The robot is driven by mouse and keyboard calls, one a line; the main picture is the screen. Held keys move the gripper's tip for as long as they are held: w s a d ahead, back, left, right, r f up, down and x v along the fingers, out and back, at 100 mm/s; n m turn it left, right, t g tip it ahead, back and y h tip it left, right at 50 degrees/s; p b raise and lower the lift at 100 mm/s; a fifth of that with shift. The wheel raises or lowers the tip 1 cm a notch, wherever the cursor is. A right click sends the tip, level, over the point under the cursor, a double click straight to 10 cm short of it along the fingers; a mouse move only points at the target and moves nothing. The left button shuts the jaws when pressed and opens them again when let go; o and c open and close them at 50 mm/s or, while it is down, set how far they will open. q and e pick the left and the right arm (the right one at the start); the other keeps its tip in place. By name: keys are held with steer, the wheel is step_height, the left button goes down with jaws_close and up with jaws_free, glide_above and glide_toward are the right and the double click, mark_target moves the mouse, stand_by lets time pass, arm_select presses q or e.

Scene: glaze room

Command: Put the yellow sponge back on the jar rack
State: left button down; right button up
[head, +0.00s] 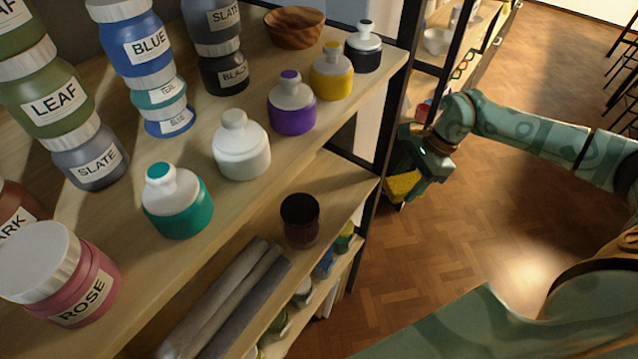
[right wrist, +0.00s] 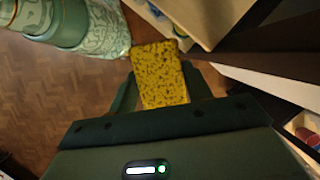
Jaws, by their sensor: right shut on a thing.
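The yellow sponge (head: 402,187) is held by my right gripper (head: 412,178), just right of the rack's front post in the head view. The right wrist view shows the sponge (right wrist: 160,72) between the two fingers of the right gripper (right wrist: 161,92), its far end sticking out past them. The jar rack (head: 108,218) fills the left of the head view, with wooden shelves and dark posts. My right arm reaches in from the right, and the sponge is outside the rack, over the floor. My left gripper is not in view.
The upper shelf holds stacked labelled jars, a rose jar (head: 75,285), several squeeze bottles and a wooden bowl (head: 295,27). Below are a dark jar (head: 300,220) and grey rolls (head: 225,300). Another shelf unit stands behind. The parquet floor (head: 520,215) is open at right.

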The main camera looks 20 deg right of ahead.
steer(key=shift+w+d+r+m, duration=0.3)
steer(key=shift+w+d+m, duration=0.15)
steer(key=shift+d, duration=0.1)
steer(key=shift+w+a+t, duration=0.2)
steer(key=shift+w+t, duration=0.1)
steer(key=p, duration=0.2)
glide_toward(324, 205)
steer(key=shift+w+a+f, duration=0.3)
steer(key=shift+a+f, duration=0.5)
steer(key=shift+f, duration=0.15)
steer(key=x, duration=0.3)
steer(key=shift+s+d+f, duration=0.15)
steer(key=shift+d, duration=0.05)
steer(key=shift+d+f, duration=0.1)
steer(key=shift+f, duration=0.15)
steer(key=o, duration=0.9)
steer(key=shift+f, duration=0.1)
steer(key=shift+o, duration=0.2)
